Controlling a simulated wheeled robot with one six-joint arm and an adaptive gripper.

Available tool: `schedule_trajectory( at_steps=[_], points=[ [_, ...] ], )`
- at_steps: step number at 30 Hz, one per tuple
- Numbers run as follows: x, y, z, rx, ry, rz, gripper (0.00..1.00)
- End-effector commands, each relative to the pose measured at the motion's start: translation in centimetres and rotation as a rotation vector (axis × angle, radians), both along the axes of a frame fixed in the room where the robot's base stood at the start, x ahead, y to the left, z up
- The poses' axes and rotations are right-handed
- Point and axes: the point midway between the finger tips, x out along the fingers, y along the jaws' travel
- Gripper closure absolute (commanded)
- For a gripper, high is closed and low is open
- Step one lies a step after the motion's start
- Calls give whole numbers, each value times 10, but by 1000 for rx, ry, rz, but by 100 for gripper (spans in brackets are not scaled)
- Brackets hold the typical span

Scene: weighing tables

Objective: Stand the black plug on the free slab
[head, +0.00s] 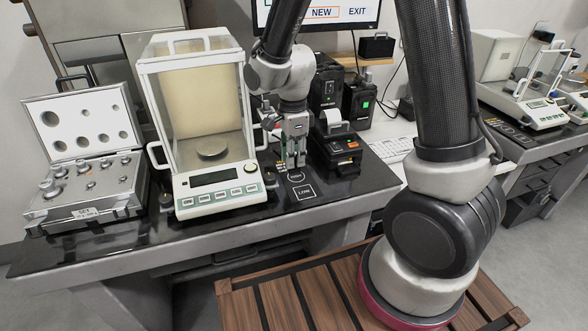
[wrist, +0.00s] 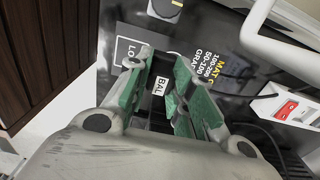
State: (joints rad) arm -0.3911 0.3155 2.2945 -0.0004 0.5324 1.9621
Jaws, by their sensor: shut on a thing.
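My gripper (head: 294,160) points down over the black slab top, just right of the balance (head: 209,115). In the wrist view its green-padded fingers (wrist: 164,92) close on a dark thing with a white "BAL" label (wrist: 160,86). This is probably the black plug, but it blends with the dark surface behind. In the head view the fingers hide it. Whether its base touches the slab is unclear. The black slab (head: 347,190) under the gripper has a square "LOAD" mark (head: 304,191) and a round mark. Which slab counts as free is unclear.
A printer (head: 337,145) stands close right of the gripper. An open weight case (head: 83,190) is left of the balance. A second table at the right has another balance (head: 537,105) on a black slab (head: 505,130). A slatted wooden platform (head: 300,300) is in front.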

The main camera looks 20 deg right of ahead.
Motion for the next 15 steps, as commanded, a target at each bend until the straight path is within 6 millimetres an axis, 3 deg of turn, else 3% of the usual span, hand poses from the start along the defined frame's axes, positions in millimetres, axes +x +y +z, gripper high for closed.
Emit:
schedule_trajectory(
  at_steps=[9, 15],
  points=[
    [0, 0, -41, -1, 2, 0, 100],
    [1, 0, -46, 1, -2, 0, 100]
  ],
)
